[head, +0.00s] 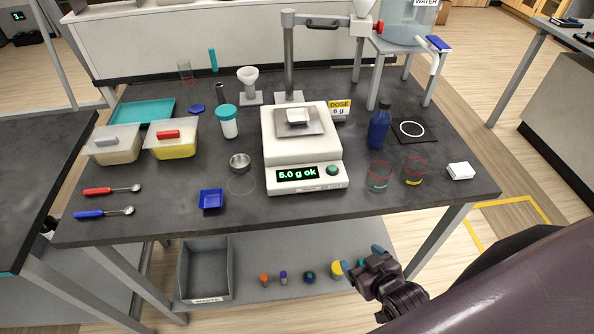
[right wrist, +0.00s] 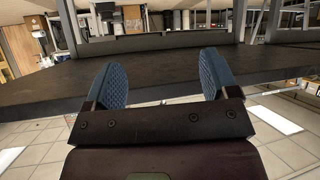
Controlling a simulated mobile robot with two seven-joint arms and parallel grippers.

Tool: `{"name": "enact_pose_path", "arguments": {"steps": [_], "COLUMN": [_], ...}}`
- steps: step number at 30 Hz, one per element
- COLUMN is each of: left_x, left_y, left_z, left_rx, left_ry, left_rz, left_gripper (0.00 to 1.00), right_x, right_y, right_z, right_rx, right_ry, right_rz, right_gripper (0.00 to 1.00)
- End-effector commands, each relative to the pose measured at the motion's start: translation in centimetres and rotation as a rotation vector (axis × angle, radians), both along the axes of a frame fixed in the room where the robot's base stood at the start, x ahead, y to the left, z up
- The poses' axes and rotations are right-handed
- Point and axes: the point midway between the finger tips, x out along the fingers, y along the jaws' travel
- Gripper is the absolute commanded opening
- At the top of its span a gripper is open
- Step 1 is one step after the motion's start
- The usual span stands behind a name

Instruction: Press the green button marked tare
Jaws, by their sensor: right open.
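The white scale (head: 303,150) stands at the middle of the dark table, with a small white dish (head: 298,116) on its plate. Its display (head: 297,174) reads "5.0 g ok" in green. The round green button (head: 332,170) is on the scale's front panel, right of the display; its marking is too small to read. My right gripper (head: 362,264) is below and in front of the table's front edge, well short of the scale. In the right wrist view its two blue fingers (right wrist: 166,82) are wide apart with nothing between them. My left gripper is not in view.
The table's front edge (head: 380,209) lies between my right gripper and the scale. Two clear cups (head: 378,176) (head: 414,170), a blue bottle (head: 379,126) and a white block (head: 460,171) stand right of the scale. A lamp-like post (head: 289,60) rises behind.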

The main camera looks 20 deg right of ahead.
Motion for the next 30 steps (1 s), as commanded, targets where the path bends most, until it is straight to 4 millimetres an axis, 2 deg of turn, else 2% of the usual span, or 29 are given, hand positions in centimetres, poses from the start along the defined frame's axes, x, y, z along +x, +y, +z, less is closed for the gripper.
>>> {"name": "enact_pose_path", "arguments": {"steps": [9, 24, 30], "left_x": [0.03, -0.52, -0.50], "left_y": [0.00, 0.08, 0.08], "left_z": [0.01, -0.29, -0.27], "left_rx": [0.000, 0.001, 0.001], "left_ry": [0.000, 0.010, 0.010], "left_rz": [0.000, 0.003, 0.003], "left_gripper": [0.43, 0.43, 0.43], "right_x": [0.01, 0.01, 0.01], "right_y": [0.00, 0.00, 0.00], "right_z": [0.01, 0.00, -0.01], "right_rx": [0.000, 0.000, 0.000], "right_ry": [0.000, 0.000, 0.000], "right_rz": [0.000, 0.000, 0.000], "right_gripper": [0.79, 0.02, 0.00]}}
